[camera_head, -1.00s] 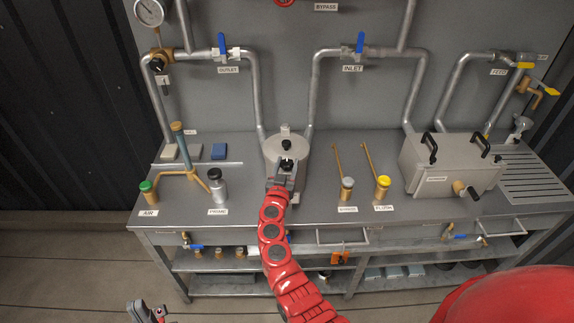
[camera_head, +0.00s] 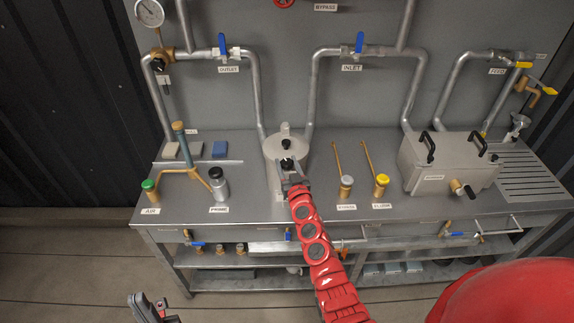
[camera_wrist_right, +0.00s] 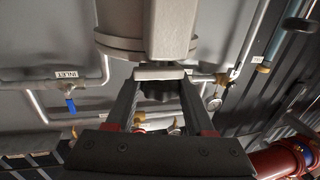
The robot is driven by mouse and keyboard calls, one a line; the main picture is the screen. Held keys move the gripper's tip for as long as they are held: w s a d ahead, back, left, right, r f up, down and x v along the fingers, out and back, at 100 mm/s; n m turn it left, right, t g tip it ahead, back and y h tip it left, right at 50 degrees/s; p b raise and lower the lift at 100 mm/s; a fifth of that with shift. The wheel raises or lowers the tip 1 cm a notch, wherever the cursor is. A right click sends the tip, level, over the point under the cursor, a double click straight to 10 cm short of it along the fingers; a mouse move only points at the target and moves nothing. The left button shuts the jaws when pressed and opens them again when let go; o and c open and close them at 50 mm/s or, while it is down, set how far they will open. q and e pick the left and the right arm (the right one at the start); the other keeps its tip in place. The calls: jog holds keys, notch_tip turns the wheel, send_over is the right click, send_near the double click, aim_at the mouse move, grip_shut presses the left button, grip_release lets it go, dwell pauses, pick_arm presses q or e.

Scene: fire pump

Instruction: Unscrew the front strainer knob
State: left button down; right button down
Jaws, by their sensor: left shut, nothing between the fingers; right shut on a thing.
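The strainer (camera_head: 273,150) is a round grey housing with a lid, standing at the middle of the bench. A black front knob (camera_head: 287,163) sits on its near side, and another dark knob (camera_head: 286,144) sits further back on the lid. My right gripper (camera_head: 289,171) is shut on the front knob from the near side. In the right wrist view, the knob (camera_wrist_right: 158,88) shows as a dark shape between the two fingers, partly hidden by a pale bar across them. My left gripper (camera_head: 147,307) is shut and empty, low at the left, away from the bench.
A grey box with black handles (camera_head: 430,170) is further right.

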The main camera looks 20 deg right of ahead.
jog(key=shift+w+d+f+n+g+y+b, duration=0.1)
jog(key=shift+n+g+y+b, duration=1.4)
jog(key=shift+b, duration=4.7)
jog(key=shift+f+n+g+y+b, duration=0.1)
jog(key=shift+n+g+y+b, duration=0.35)
jog(key=shift+n+y+b, duration=3.95)
jog(key=shift+w+d+f+m+g+y+b, duration=0.1)
jog(key=shift+m+g+y+b, duration=1)
jog(key=shift+b, duration=6.95)
jog(key=shift+s+a+r+n+g+y+b, duration=0.1)
jog(key=shift+a+n+g+y+b, duration=0.05)
jog(key=shift+n+g+y+b, duration=0.55)
jog(key=shift+n+g+p, duration=0.35)
jog(key=shift+n+p, duration=0.05)
jog(key=shift+r+n+g+y+p, duration=0.1)
jog(key=shift+n+g+y+p, duration=0.25)
jog(key=shift+p, duration=0.45)
jog(key=shift+g+p, duration=0.25)
jog(key=shift+p, duration=0.35)
jog(key=shift+n+y+p, duration=0.35)
jog(key=shift+y+p, duration=0.1)
jog(key=shift+p, duration=0.05)
jog(key=shift+r+g, duration=0.15)
jog(key=shift+g, duration=0.25)
jog(key=shift+c, duration=1.3)
grip_release()
